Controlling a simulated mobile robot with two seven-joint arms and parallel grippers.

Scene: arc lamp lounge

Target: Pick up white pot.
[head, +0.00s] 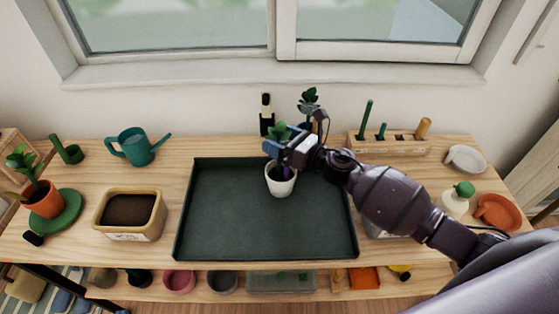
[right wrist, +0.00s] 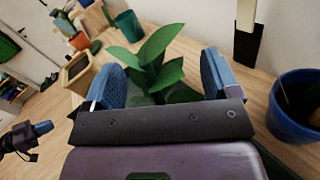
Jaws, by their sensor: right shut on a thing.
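The white pot (head: 281,183), with a green leafy plant, is over the dark green tray (head: 230,250) in the head view. I cannot tell whether its base touches the tray. My right gripper (head: 284,148) reaches in from the right and is shut on the pot at its top. In the right wrist view the plant's leaves (right wrist: 150,60) stand between the two blue fingers (right wrist: 162,82), and the pot itself is hidden. My left gripper (right wrist: 35,130) shows small at the left edge of the right wrist view; its jaws are unclear.
A soil-filled planter (head: 130,225), a teal watering can (head: 138,147) and a terracotta pot (head: 43,200) stand left of the tray. A wooden tool block (head: 395,147), white dish (head: 466,158) and orange dish (head: 497,212) are right. Most of the tray is bare.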

